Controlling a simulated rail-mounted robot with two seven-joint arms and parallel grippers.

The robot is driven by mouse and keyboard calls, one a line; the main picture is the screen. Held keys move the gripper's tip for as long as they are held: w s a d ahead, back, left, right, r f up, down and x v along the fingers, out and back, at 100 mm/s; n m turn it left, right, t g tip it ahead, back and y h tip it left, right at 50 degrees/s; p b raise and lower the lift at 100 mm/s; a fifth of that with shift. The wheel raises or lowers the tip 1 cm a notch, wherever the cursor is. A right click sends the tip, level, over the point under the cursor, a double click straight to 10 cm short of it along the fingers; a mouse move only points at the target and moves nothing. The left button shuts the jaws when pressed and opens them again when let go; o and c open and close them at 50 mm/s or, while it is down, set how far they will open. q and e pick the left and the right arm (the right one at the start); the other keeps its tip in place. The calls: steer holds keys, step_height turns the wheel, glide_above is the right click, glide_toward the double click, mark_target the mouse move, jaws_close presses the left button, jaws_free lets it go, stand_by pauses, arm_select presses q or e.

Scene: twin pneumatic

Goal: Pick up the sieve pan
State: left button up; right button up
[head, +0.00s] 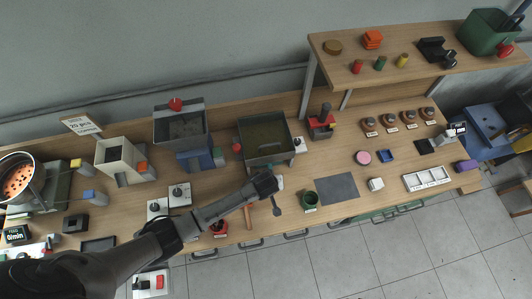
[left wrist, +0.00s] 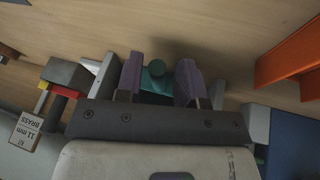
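A round pan with a pale rim and a dark-holed orange face (head: 17,178) is at the left edge of the head view, tilted; it is the only thing that looks like a sieve. My left gripper (head: 265,184) is at the end of the arm from the lower left, over the bench front, far right of that pan. In the left wrist view its purple-padded fingers (left wrist: 159,80) stand apart. A teal knobbed part (left wrist: 157,76) shows between them; I see no clear grip on it. My right gripper is not in view.
Grey bins (head: 180,128) and (head: 266,140) stand along the bench back. A green cup (head: 310,199), dark mat (head: 338,188) and white tray (head: 427,179) lie to the right. A raised shelf (head: 400,72) overhangs the back right. The wrist view shows an orange part (left wrist: 288,58) at right.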

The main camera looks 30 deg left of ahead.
arm_select(q)
steer(key=shift+x, duration=0.85)
steer(key=shift+c, duration=0.2)
